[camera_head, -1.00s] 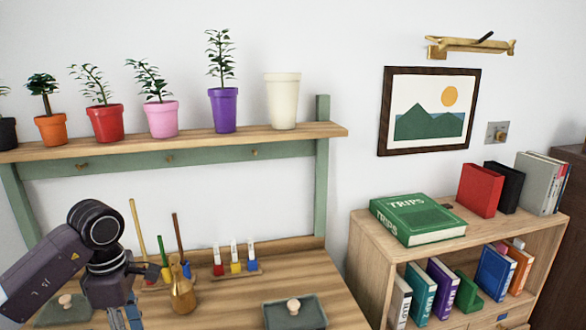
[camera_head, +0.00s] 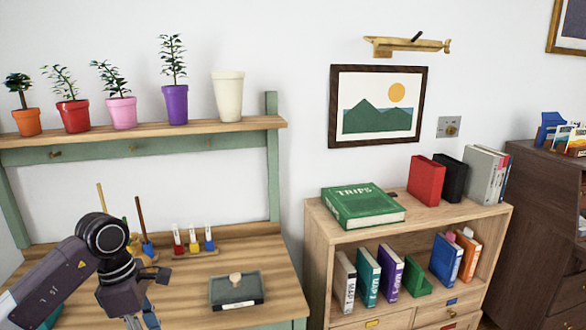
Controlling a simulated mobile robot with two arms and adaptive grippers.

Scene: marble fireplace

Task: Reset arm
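My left gripper (camera_head: 142,322) hangs at the bottom edge of the head view, in front of the wooden desk (camera_head: 265,270). Only its upper part shows and its fingertips are cut off or unclear, so I cannot tell if it is open or holds anything. It points down, to the left of a dark box with a round knob (camera_head: 237,291). My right gripper is not in view.
Potted plants (camera_head: 174,100) and a cream pot (camera_head: 228,97) stand on the shelf above the desk. Small coloured bottles (camera_head: 194,240) stand at the desk's back. A bookcase (camera_head: 420,222) holds a green TRIPS book (camera_head: 362,206). A dark cabinet (camera_head: 540,230) stands at right.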

